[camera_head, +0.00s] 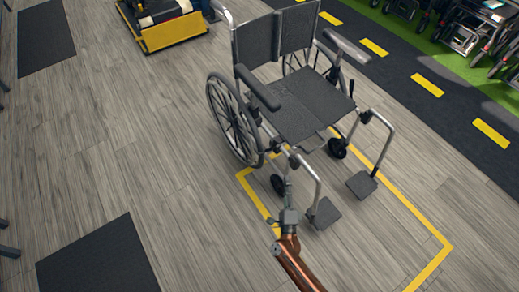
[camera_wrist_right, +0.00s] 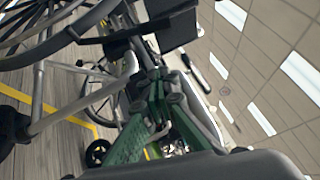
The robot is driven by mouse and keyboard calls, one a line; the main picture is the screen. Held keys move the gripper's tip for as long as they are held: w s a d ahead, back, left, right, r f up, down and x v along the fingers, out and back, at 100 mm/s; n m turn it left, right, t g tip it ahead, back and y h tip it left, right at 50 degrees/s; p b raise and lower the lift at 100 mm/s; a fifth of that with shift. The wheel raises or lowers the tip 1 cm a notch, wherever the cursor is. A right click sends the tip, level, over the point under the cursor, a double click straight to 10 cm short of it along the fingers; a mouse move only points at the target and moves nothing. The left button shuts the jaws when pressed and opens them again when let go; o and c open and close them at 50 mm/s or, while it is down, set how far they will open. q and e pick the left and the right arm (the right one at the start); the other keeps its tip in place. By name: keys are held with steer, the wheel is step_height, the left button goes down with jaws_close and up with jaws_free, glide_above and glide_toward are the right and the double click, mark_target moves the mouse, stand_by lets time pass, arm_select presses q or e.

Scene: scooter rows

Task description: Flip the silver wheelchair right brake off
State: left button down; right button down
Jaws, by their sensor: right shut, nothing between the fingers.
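The silver wheelchair (camera_head: 300,108) stands facing me, with a dark seat and back and silver tubing. Its large wheel (camera_head: 232,120) on the picture's left is the one nearer my arm. My right gripper (camera_head: 288,187) is low at the front left of the chair, beside the left front frame tube and caster. In the right wrist view, its green fingers (camera_wrist_right: 151,78) are closed together with nothing between them, close to the chair's tubing (camera_wrist_right: 85,100). I cannot make out the right brake lever clearly in either view. My left gripper is not in view.
A yellow floor outline (camera_head: 425,268) surrounds the chair's front. The footrests (camera_head: 362,184) stick out toward me. A yellow-edged platform (camera_head: 172,32) is at the back left, and more wheelchairs (camera_head: 465,35) stand at the far right. The floor on the left is mostly clear.

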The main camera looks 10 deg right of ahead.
mark_target(274, 144)
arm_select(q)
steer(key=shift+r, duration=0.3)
arm_select(e)
steer(key=shift+w+r+m, duration=0.1)
steer(key=shift+r+m, duration=0.15)
steer(key=shift+m, duration=0.05)
